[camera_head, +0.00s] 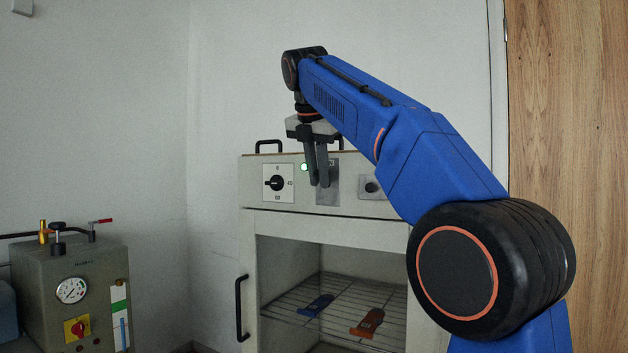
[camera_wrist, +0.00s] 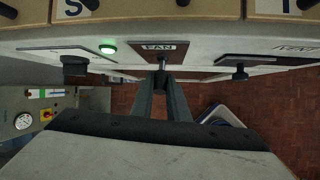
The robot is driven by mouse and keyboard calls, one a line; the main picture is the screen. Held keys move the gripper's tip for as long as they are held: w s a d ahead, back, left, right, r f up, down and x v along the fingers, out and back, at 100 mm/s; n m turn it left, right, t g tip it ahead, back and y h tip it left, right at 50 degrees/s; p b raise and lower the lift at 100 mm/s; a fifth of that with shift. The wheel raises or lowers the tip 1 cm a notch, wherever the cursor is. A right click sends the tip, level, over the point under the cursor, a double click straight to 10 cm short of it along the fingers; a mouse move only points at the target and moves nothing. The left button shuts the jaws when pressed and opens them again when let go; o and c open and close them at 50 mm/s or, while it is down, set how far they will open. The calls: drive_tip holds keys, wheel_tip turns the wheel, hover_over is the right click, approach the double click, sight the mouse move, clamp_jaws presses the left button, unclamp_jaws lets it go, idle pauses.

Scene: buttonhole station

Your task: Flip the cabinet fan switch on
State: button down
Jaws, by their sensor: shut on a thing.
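The cabinet (camera_head: 251,225) stands in the middle of the head view with a control panel along its top front. The fan switch plate (camera_head: 334,188) is partly hidden there behind my fingers. In the wrist view the plate (camera_wrist: 150,55) carries the label FAN, and a small metal switch lever (camera_wrist: 162,62) sticks out below the label. My gripper (camera_head: 319,184) points down in front of the panel. Its fingertips (camera_wrist: 162,74) are shut on the fan switch lever. Whether the lever is tipped up or down cannot be told.
A green lamp (camera_head: 304,167) is lit left of the fan plate. A rotary dial (camera_head: 277,183) sits further left, and a dark knob (camera_head: 372,187) to the right. Below, the cabinet is open with a wire rack (camera_head: 340,290). A gauge unit (camera_head: 70,265) stands left.

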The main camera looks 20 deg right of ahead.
drive_tip(key=shift+w+d+r+g+y, duration=0.15)
drive_tip(key=shift+r+g+y, duration=0.05)
drive_tip(key=shift+g+y, duration=0.2)
idle(0.3)
drive_tip(key=c, duration=1.7)
unclamp_jaws()
